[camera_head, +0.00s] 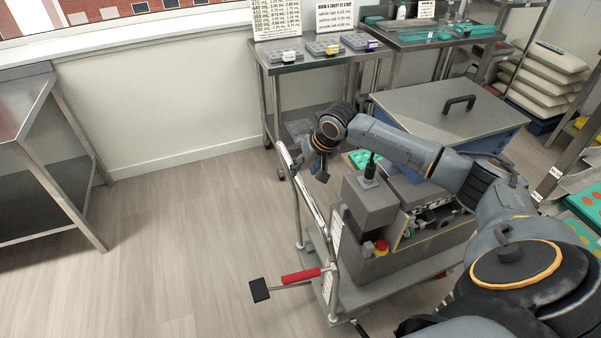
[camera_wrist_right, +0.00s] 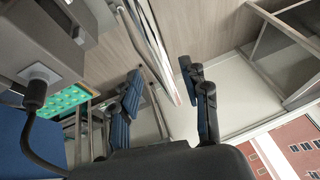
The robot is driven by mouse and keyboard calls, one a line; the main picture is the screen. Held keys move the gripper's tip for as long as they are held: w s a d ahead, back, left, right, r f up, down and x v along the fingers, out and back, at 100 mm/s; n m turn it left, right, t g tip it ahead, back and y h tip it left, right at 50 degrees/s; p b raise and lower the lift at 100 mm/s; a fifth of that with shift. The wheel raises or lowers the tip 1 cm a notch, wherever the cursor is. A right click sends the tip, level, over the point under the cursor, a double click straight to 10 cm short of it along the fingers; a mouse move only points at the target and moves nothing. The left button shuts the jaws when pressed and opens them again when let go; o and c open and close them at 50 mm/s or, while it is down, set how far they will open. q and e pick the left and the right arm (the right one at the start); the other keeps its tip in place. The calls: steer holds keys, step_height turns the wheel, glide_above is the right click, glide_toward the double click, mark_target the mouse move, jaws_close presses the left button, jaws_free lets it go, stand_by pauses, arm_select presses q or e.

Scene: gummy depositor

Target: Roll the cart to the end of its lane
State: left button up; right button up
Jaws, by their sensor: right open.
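The cart (camera_head: 345,303) is a grey metal trolley with a silver push handle (camera_head: 312,198) along its left end. It carries a grey machine (camera_head: 368,203) with a red and yellow button (camera_head: 381,247). My right gripper (camera_head: 318,172) is open near the far upper end of the handle. In the right wrist view the open fingers (camera_wrist_right: 163,82) point towards the handle bar (camera_wrist_right: 163,50), which appears in the gap between them. I cannot tell whether they touch it. My left gripper is not in view.
A red pedal lever (camera_head: 302,276) with a black pad sticks out low at the cart's left. A steel table (camera_head: 25,100) stands at left. A shelf table (camera_head: 318,62) with trays stands behind, and a lidded blue bin (camera_head: 450,105) beyond the machine. Floor (camera_head: 180,245) left of the cart is clear.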

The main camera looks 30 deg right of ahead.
mark_target(299, 176)
steer(key=shift+x, duration=2.1)
steer(key=shift+c, duration=0.4)
jaws_close()
